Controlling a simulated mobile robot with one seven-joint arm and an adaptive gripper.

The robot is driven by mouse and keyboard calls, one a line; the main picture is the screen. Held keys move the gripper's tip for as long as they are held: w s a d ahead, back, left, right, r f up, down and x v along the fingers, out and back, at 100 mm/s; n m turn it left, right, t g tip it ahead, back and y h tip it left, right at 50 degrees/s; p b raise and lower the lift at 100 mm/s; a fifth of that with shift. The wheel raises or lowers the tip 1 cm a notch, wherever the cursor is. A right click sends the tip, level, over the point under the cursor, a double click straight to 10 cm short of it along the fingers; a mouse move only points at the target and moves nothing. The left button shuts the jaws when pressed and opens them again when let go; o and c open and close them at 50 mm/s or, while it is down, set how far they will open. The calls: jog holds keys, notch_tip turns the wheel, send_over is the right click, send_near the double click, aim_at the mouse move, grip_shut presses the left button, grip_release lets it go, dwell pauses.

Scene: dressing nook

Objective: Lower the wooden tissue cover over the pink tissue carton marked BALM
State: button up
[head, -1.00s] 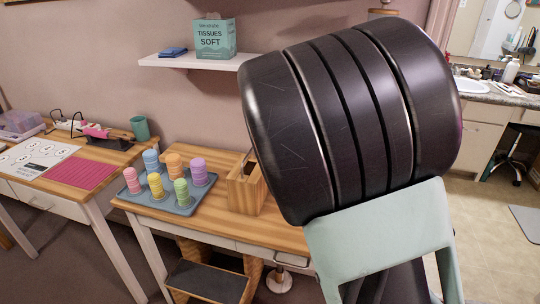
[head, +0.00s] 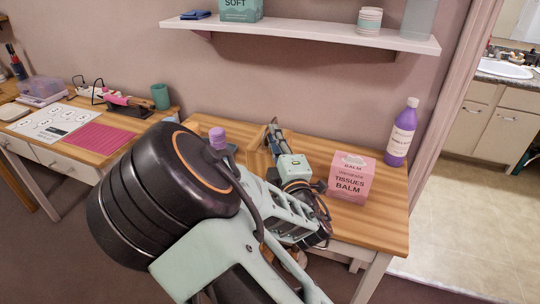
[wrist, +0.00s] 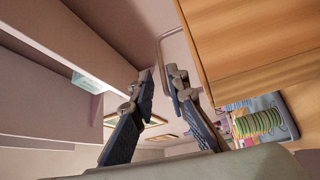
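The pink tissue carton marked BALM (head: 352,180) stands upright and uncovered on the right of the wooden table. The wooden tissue cover (head: 258,157) is on the table to its left, largely hidden behind my arm. My gripper (head: 272,127) is close beside the cover; I cannot tell whether they touch. In the wrist view my gripper (wrist: 160,73) has its two fingers apart with nothing between them. A wooden surface fills the upper right there; I cannot tell how much is cover and how much table.
A purple bottle (head: 401,135) stands behind the carton to the right. A white shelf (head: 300,36) hangs above, bearing a teal carton (head: 240,10) and a striped jar (head: 369,21). The tray (wrist: 275,110) of coloured stacks is near the cover. Another desk (head: 90,150) stands left.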

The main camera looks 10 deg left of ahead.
jog(key=x, duration=0.5)
jog(key=shift+w+a+f, duration=0.1)
jog(key=shift+w+f, duration=0.05)
jog(key=shift+f, duration=0.05)
jog(key=shift+c, duration=0.2)
grip_shut()
jog(key=shift+r, duration=0.2)
